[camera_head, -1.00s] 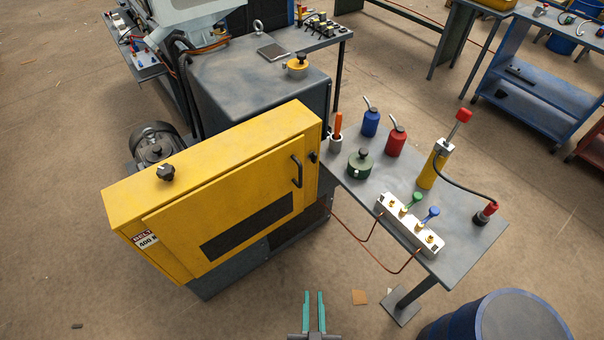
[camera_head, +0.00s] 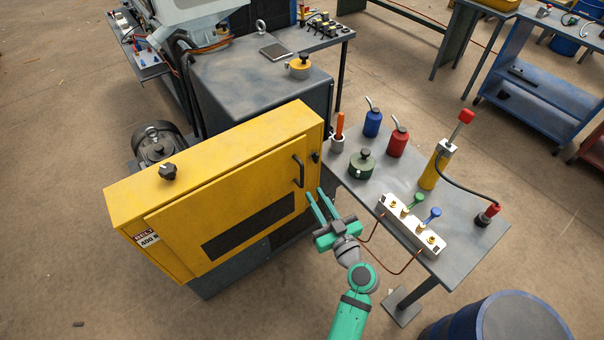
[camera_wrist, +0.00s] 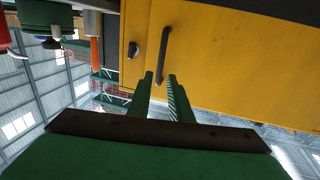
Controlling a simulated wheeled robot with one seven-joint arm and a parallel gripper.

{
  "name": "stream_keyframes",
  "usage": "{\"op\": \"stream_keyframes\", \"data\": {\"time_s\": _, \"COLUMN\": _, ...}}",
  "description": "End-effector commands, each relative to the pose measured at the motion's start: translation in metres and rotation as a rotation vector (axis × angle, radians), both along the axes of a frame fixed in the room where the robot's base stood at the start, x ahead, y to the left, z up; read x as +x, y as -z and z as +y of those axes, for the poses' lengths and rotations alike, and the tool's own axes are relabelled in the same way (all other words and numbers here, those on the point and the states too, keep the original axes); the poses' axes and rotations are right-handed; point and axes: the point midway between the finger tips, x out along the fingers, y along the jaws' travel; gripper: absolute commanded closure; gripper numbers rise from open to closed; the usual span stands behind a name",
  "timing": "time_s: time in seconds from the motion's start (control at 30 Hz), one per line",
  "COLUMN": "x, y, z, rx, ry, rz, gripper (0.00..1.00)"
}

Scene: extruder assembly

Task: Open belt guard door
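In the wrist view the two green fingers (camera_wrist: 159,85) point at the yellow door (camera_wrist: 230,65); the handle (camera_wrist: 163,55) and knob (camera_wrist: 134,50) lie just beyond the fingertips.
A grey table (camera_head: 455,235) to the right holds a white valve block (camera_head: 411,226), a yellow hand pump (camera_head: 435,165), oil cans and a green pot (camera_head: 361,164). Thin copper pipes (camera_head: 390,268) run near my arm. A blue drum (camera_head: 510,322) stands at the lower right. Floor before the door is clear.

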Motion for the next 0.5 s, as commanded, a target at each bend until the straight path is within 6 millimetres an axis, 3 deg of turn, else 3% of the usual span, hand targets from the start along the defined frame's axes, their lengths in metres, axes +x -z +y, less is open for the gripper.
{"op": "stream_keyframes", "data": {"time_s": 0.5, "x": 0.073, "y": 0.000, "z": 0.036, "rx": 0.000, "ry": -0.003, "rz": 0.001, "gripper": 0.81}}
